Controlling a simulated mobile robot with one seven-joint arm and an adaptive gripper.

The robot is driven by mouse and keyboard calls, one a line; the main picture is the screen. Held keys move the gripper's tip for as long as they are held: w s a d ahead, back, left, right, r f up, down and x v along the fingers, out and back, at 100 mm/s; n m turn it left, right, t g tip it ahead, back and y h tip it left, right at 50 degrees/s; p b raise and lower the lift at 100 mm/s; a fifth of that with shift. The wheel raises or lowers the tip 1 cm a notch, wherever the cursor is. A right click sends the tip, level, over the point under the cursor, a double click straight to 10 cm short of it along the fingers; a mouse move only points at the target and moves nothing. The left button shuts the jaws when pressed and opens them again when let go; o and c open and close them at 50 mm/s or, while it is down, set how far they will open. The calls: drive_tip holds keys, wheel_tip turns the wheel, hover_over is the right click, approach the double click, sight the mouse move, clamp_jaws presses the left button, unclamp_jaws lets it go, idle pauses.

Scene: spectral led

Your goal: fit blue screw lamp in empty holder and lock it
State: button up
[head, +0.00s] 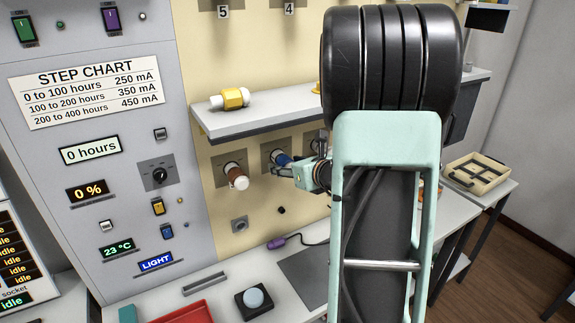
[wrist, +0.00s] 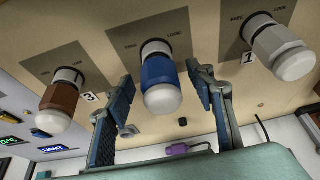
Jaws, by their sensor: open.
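The blue screw lamp (wrist: 161,84) has a blue body and a white rounded tip. It sits in the middle holder (wrist: 178,38) of the wall row, its base at the holder's collar. Whether it is locked cannot be told. My gripper (wrist: 161,92) is open, with one finger on each side of the lamp and visible gaps between. In the head view my gripper (head: 298,172) is at the wall just beside the blue lamp (head: 282,159), which is partly hidden.
A brown lamp (wrist: 58,108) is in the holder to the left and a white lamp (wrist: 284,50) in the one to the right, both close to the fingers. A shelf (head: 280,114) with a yellow lamp (head: 231,99) juts out above.

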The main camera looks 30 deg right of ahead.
drive_tip(key=v, duration=1.2)
